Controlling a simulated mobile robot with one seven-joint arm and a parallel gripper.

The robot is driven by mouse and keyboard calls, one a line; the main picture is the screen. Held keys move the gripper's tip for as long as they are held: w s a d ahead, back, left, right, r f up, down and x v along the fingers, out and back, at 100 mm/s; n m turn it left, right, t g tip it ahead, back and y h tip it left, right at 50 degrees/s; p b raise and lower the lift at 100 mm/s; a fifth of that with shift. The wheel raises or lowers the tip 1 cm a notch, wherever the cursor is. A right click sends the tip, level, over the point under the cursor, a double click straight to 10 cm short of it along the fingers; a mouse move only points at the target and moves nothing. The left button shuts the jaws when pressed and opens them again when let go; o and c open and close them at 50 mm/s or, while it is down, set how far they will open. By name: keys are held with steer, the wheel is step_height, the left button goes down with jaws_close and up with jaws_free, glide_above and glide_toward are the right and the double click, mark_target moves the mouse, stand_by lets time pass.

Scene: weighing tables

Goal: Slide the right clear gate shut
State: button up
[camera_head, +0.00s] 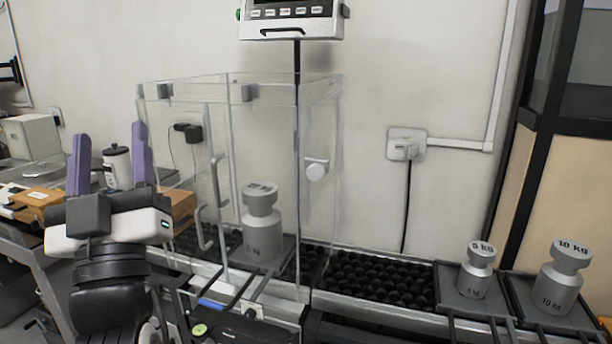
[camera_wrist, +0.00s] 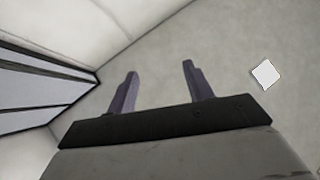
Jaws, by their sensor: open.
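A clear box (camera_head: 170,79) stands in the middle of the head view, with a grey weight (camera_head: 261,222) on a dark tray inside. Clear gate panels with upright bar handles (camera_head: 220,182) show at its front left.
A 5 kg weight (camera_head: 475,284) and a 10 kg weight (camera_head: 556,290) stand on trays at the right. A roller strip (camera_head: 375,280) runs along the bench. A display (camera_head: 292,22) hangs above the box. A cup (camera_head: 117,168) stands behind my gripper.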

steer(key=w+d+f+m+g+h, duration=0.2)
steer(key=w+d+f+m+h, duration=0.1)
steer(key=w+d+m+h, duration=0.55)
steer(key=m+g+h+p, duration=0.2)
steer(key=g+h+p, duration=0.2)
steer(key=g+h, duration=0.25)
glide_toward(314, 173)
steer(key=shift+n, duration=0.25)
steer(key=p+x, duration=0.2)
steer(key=x, duration=0.6)
steer(key=shift+w+d, duration=0.1)
steer(key=shift+w, duration=0.1)
jaws_close()
